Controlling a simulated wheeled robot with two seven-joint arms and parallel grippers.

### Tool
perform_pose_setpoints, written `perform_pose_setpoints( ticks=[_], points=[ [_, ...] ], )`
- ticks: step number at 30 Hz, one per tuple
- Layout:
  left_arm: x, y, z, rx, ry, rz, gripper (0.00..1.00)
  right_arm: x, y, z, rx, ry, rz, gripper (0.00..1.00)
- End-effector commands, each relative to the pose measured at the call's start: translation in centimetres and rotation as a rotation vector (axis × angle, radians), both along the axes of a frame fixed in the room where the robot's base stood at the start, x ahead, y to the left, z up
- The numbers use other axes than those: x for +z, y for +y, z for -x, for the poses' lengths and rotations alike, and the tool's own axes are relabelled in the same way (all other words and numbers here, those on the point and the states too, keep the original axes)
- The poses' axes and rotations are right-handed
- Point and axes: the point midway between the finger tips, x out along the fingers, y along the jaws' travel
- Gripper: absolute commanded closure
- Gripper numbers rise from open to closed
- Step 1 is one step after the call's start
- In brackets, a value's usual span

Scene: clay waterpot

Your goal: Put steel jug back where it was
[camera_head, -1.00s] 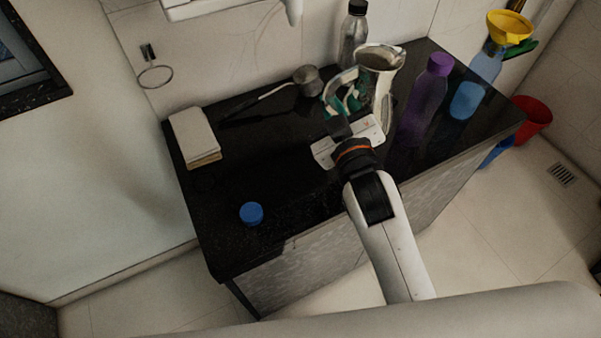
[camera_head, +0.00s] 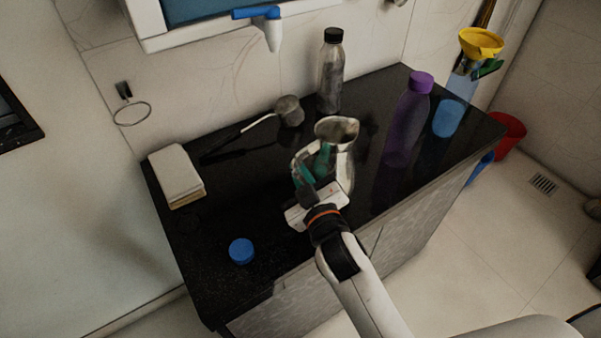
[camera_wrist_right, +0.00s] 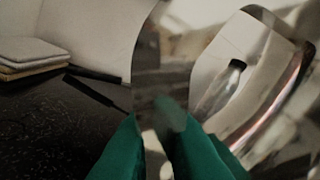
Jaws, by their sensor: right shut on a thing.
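The steel jug (camera_head: 344,160) is a shiny metal pitcher, upright over the front middle of the black counter in the head view. My right gripper (camera_head: 312,172), with green fingertips, is shut on the jug's handle side. In the right wrist view the green fingers (camera_wrist_right: 165,150) close around the handle strip, and the shiny jug body (camera_wrist_right: 255,85) fills the right side. I cannot tell whether the jug's base touches the counter. My left gripper is not in view.
The black counter (camera_head: 235,205) holds a blue cap (camera_head: 241,251), a cloth stack (camera_head: 177,175), a long-handled ladle (camera_head: 289,111), a dark-capped bottle (camera_head: 331,75) and a purple bottle (camera_head: 408,120). A blue bottle with a yellow funnel (camera_head: 481,42) stands at right. The counter's front left is mostly clear.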

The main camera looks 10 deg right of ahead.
Motion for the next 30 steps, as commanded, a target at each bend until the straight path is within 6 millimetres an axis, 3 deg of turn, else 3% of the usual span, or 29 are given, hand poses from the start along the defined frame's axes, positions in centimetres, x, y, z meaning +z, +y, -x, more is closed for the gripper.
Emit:
perform_pose_setpoints(
  ticks=[9,10,13,24,30],
  points=[
    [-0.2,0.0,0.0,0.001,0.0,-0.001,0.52,-0.2,0.0,0.0,0.0,-0.004,0.001,1.0],
    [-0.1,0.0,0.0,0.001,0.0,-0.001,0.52,-0.2,0.0,0.0,0.0,-0.001,0.0,0.85],
    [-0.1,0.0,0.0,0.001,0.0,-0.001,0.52,-0.2,0.0,0.0,0.0,-0.001,0.001,0.69],
    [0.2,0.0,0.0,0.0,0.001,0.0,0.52,0.3,0.0,0.0,0.0,-0.001,0.001,0.68],
    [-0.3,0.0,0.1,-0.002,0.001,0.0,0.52,-0.1,-0.4,3.1,-0.001,0.002,0.0,0.68]
  ],
)
